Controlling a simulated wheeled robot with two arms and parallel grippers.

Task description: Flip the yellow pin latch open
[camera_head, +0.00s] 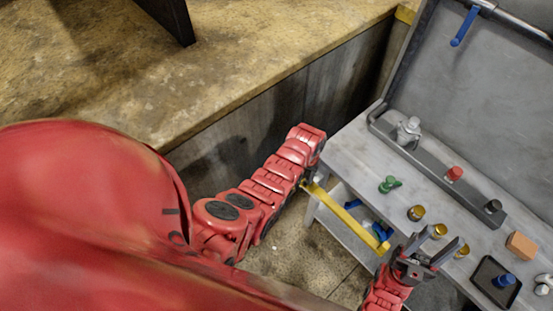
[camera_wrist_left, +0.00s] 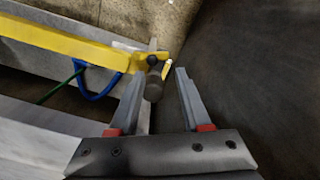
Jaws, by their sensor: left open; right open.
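The yellow latch bar (camera_head: 347,215) runs along the front of the grey workbench, from below my left wrist toward the lower right. In the left wrist view the yellow bar (camera_wrist_left: 65,42) comes in from the left and ends near a dark grey pin with a rounded knob (camera_wrist_left: 154,84). My left gripper (camera_wrist_left: 160,74) is open, its fingertips on either side of the pin and apart from each other; contact is not clear. In the head view its fingers are hidden by my red arm. My right gripper (camera_head: 439,248) is open and empty at the bench's front edge.
The workbench (camera_head: 350,146) holds a green knob (camera_head: 389,184), brass knobs (camera_head: 416,213), an orange block (camera_head: 520,245) and a black tray (camera_head: 485,284). Blue hooks (camera_head: 382,231) hang below the bench edge. A wood-sided ledge (camera_head: 270,60) stands behind my left arm.

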